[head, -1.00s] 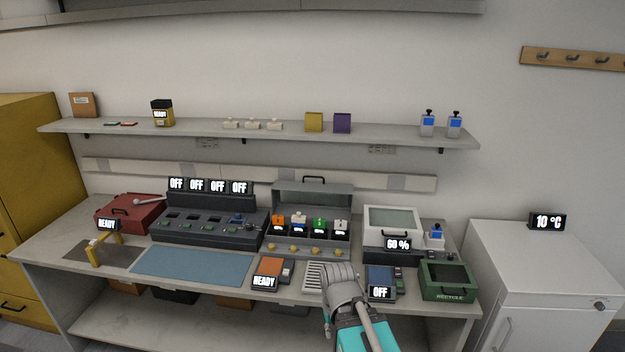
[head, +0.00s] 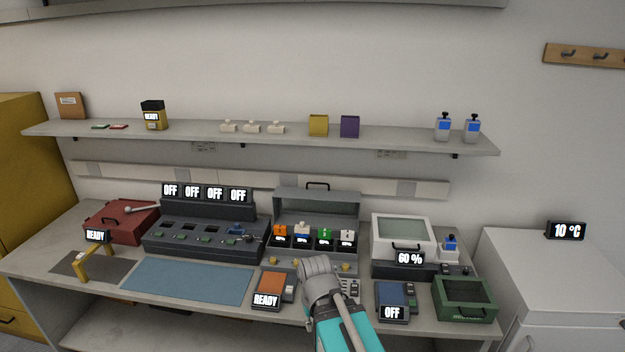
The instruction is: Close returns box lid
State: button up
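A grey box (head: 282,262) stands at the back middle of the bench and holds a row of orange, blue, green and white items. Its lid (head: 335,206) stands raised behind them, with a dark handle (head: 317,184) on its top edge. It is the one box here with its lid clearly up; no returns label is readable on it. My gripper (head: 315,265) is just in front of the box, over its front right part, apart from the lid. I see its back, and its fingertips are hidden, so its opening does not show.
Left of the box is a dark charger bank (head: 205,238); right is a white windowed box (head: 403,236). An orange READY unit (head: 272,284), a blue OFF unit (head: 391,296) and a green recycle bin (head: 464,300) stand along the front. A shelf (head: 280,137) runs above.

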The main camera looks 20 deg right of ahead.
aim_at(334, 221)
jog(key=z, duration=0.1)
jog(key=i, duration=1.3)
jog(key=z, duration=0.7)
